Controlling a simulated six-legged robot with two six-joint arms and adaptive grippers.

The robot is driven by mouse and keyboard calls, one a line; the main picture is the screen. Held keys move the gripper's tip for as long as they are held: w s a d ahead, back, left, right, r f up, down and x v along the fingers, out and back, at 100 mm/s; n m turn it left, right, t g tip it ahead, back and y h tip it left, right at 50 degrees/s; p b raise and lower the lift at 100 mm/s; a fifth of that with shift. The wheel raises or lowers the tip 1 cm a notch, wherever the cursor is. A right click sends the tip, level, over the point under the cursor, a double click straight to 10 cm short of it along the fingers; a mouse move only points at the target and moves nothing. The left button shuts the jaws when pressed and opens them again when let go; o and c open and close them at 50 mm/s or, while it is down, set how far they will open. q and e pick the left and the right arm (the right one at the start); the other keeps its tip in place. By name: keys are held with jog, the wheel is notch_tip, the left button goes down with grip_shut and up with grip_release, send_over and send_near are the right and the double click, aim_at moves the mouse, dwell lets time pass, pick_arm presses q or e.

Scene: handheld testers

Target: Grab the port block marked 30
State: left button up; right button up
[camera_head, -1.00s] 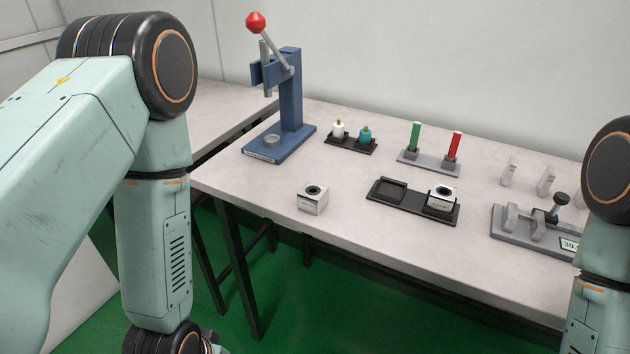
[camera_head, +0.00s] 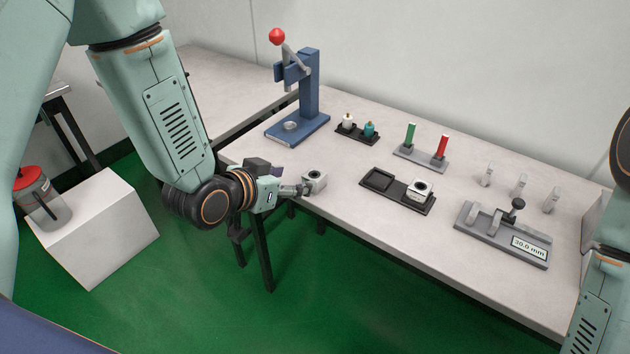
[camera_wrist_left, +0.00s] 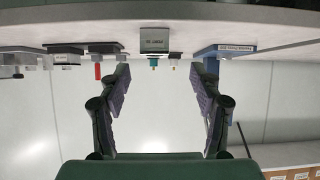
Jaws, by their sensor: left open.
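A small pale port block (camera_head: 315,181) with a dark round hole in its top stands near the table's front edge. In the left wrist view, which is upside down, the block (camera_wrist_left: 154,41) shows a label on its front, too small to read surely. My left gripper (camera_head: 303,188) is open and empty, close in front of the block at the table edge. In the wrist view the block appears between the spread fingertips (camera_wrist_left: 160,75), beyond them. A second similar block (camera_head: 419,191) sits in the right recess of a black two-place tray (camera_head: 379,180). My right gripper is out of view.
A blue press (camera_head: 310,85) with a red knob stands at the back left. Behind are a small black stand (camera_head: 350,135) and a grey stand (camera_head: 420,157) with green and red pins. A grey gauge fixture (camera_head: 490,225) reading 30.0 mm is at right.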

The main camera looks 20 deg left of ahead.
aim_at(316, 174)
pick_arm(q)
jog(key=b+x, duration=0.1)
jog(key=x, duration=0.2)
jog(key=d+b+x, duration=0.1)
jog(key=x, duration=0.3)
jog(key=shift+r, duration=0.1)
jog(key=shift+w+d, duration=0.1)
jog(key=shift+w, duration=0.2)
jog(key=shift+w+f, duration=0.15)
jog(key=shift+f, duration=0.05)
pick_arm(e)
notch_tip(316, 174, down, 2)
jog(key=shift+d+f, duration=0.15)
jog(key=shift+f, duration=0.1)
pick_arm(q)
jog(key=shift+c, duration=1.2)
jog(key=c, duration=1.1)
